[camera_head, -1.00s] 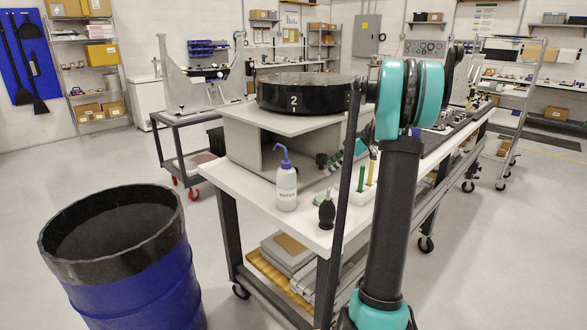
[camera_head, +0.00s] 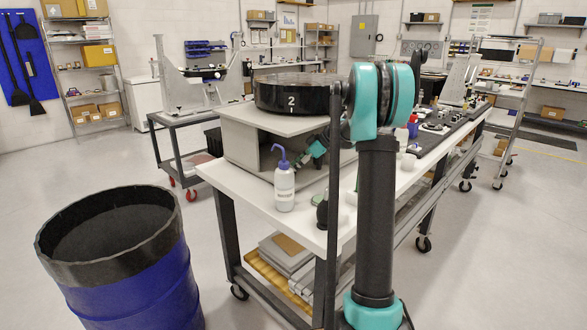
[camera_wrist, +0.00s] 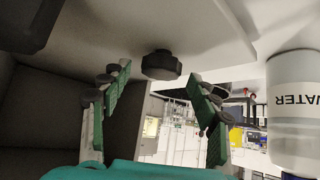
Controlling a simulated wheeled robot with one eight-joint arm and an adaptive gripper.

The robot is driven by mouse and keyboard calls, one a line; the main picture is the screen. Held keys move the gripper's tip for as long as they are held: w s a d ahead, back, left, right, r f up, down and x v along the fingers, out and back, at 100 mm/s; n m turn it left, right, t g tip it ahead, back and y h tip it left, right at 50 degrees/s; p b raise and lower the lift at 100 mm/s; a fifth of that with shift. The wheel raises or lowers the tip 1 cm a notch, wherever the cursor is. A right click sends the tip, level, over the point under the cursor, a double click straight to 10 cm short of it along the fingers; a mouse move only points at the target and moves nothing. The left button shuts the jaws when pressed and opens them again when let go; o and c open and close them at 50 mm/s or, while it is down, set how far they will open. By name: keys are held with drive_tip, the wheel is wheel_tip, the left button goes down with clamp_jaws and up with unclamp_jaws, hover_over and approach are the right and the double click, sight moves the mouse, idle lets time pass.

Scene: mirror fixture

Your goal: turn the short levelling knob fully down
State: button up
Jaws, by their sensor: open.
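A dark, faceted knob (camera_wrist: 161,66) sits against a pale surface at the top of the wrist view, which looks upside down. I take it for the short levelling knob. My gripper (camera_wrist: 157,82) is open, with its green-padded fingers either side of the knob in the picture. I see no contact and cannot tell how far the tips are from it. In the head view my gripper (camera_head: 304,158) is beside the grey stand (camera_head: 242,147), below the black round fixture marked 2 (camera_head: 291,98). The knob cannot be made out there.
A water bottle (camera_head: 284,185) stands on the white bench (camera_head: 258,200) close to my gripper; it also shows at the right of the wrist view (camera_wrist: 292,125). A black bulb-shaped item (camera_head: 322,212) stands near the bench edge. A blue drum (camera_head: 125,265) stands on the floor at left.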

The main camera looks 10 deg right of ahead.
drive_tip(key=shift+a+f, duration=0.2)
drive_tip(key=c, duration=1.2)
drive_tip(key=shift+o, duration=0.2)
drive_tip(key=m+t+h, duration=0.1)
drive_tip(key=m+t, duration=0.1)
drive_tip(key=shift+s+a+m, duration=0.1)
drive_tip(key=shift+s+m, duration=0.05)
drive_tip(key=shift+m, duration=0.25)
drive_tip(key=m+t+h, duration=0.1)
drive_tip(key=m, duration=0.1)
drive_tip(key=m+t+h, duration=0.1)
drive_tip(key=shift+s+a+m, duration=0.15)
drive_tip(key=shift+a+m, duration=0.05)
drive_tip(key=shift+m, duration=0.2)
drive_tip(key=m+h, duration=0.1)
drive_tip(key=m, duration=0.1)
drive_tip(key=m+t+h, duration=0.1)
drive_tip(key=h, duration=0.1)
drive_tip(key=m+h, duration=0.1)
drive_tip(key=m, duration=0.1)
drive_tip(key=shift+a+m+t, duration=0.25)
drive_tip(key=shift+m+t, duration=0.05)
drive_tip(key=shift+s+h, duration=0.1)
drive_tip(key=shift+h, duration=0.2)
